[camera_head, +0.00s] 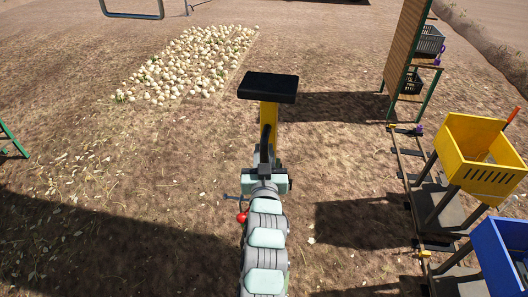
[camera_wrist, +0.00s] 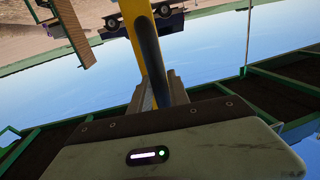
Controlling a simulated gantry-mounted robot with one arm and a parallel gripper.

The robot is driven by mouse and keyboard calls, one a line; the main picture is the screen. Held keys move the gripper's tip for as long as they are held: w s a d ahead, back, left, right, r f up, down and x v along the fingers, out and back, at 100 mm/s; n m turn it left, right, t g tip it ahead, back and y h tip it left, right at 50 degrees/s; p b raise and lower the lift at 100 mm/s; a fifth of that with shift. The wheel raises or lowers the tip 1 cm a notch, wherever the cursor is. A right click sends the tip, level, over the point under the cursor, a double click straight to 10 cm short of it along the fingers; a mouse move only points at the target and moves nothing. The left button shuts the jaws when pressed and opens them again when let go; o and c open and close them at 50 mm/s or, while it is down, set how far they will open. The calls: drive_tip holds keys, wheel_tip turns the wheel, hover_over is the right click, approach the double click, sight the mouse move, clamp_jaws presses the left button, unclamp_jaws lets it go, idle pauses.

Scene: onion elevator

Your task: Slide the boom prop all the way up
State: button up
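The boom prop appears to be the upright yellow post (camera_head: 269,118) with a wide black pad (camera_head: 268,86) on top, in the middle of the head view. A dark curved handle (camera_wrist: 146,50) runs along the yellow post (camera_wrist: 157,72) in the wrist view. My gripper (camera_head: 265,165) is at the lower part of the post. In the wrist view my gripper (camera_wrist: 160,92) has a grey finger on each side of the handle's end and looks shut on it. The exact contact is partly hidden. The foot of the post is hidden behind my gripper.
Several pale onions (camera_head: 190,65) lie in a patch on the soil at upper left. A yellow bin (camera_head: 468,140) and a blue bin (camera_head: 497,250) stand on the right. A wooden board (camera_head: 406,45) stands at upper right. Soil left of the post is open.

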clamp_jaws()
drive_tip(key=shift+r, duration=0.1)
idle(0.9)
